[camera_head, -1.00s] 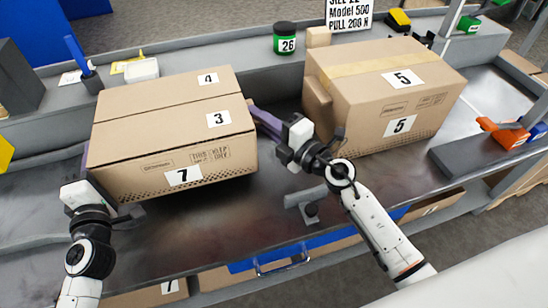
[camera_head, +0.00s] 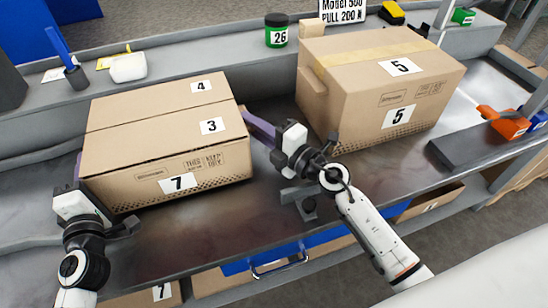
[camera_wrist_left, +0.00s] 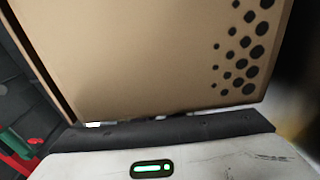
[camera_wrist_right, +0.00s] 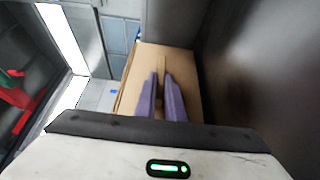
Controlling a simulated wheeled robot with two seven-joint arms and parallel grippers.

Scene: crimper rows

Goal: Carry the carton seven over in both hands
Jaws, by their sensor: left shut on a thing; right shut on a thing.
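The carton marked 7 (camera_head: 177,184), with 3 and 4 on its top, is in the left half of the head view, upright, over the grey bench. I cannot tell whether its bottom touches the bench. My left gripper (camera_head: 80,178) is at its left end, fingertips mostly hidden; the left wrist view shows a dotted cardboard face (camera_wrist_left: 150,60) close up. My right gripper (camera_head: 258,127) reaches its right end with purple fingers, which also show in the right wrist view (camera_wrist_right: 162,95) against cardboard. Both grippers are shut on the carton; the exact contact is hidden.
A taller carton marked 5 (camera_head: 398,117) stands on the bench to the right, close beyond my right gripper. A green jar marked 26 (camera_head: 276,32) and a white item (camera_head: 128,67) are on the rear ledge. A small bracket (camera_head: 306,203) stands at the front edge.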

